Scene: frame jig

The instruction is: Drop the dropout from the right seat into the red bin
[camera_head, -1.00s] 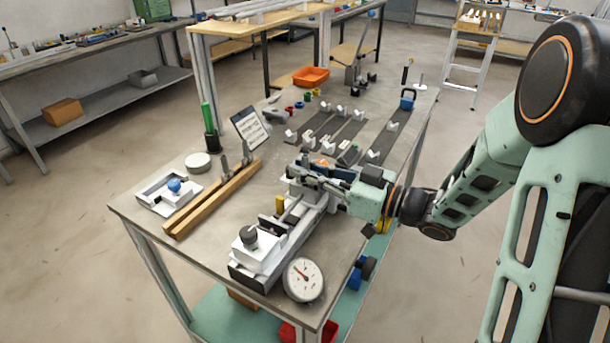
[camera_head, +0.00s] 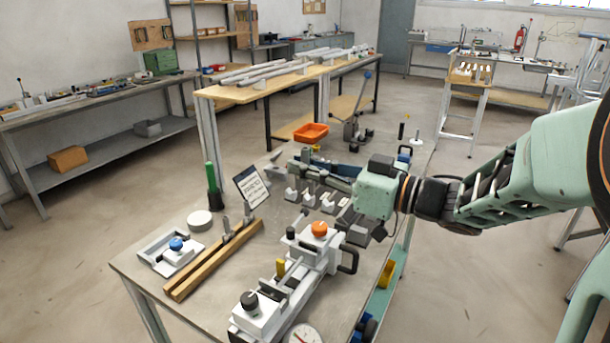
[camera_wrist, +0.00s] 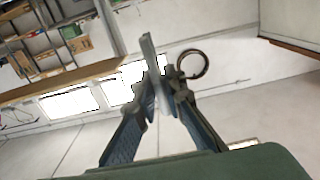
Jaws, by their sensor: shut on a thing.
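My gripper (camera_head: 298,165) is raised above the far part of the table, pointing left. In the wrist view, its blue fingers (camera_wrist: 165,92) are closed together on a thin grey metal piece (camera_wrist: 150,52), which appears to be the dropout. A dark ring-like part (camera_wrist: 193,65) shows beside it; I cannot tell whether it belongs to the piece. The long jig has a seat with an orange knob (camera_head: 320,229) at its far right end and a white block with a black knob (camera_head: 249,300) at its near end.
A green-handled tool in a dark holder (camera_head: 213,188), a sign (camera_head: 251,187) and wooden bars (camera_head: 215,262) stand left of the jig. A dial gauge (camera_head: 303,335) is at the bottom edge.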

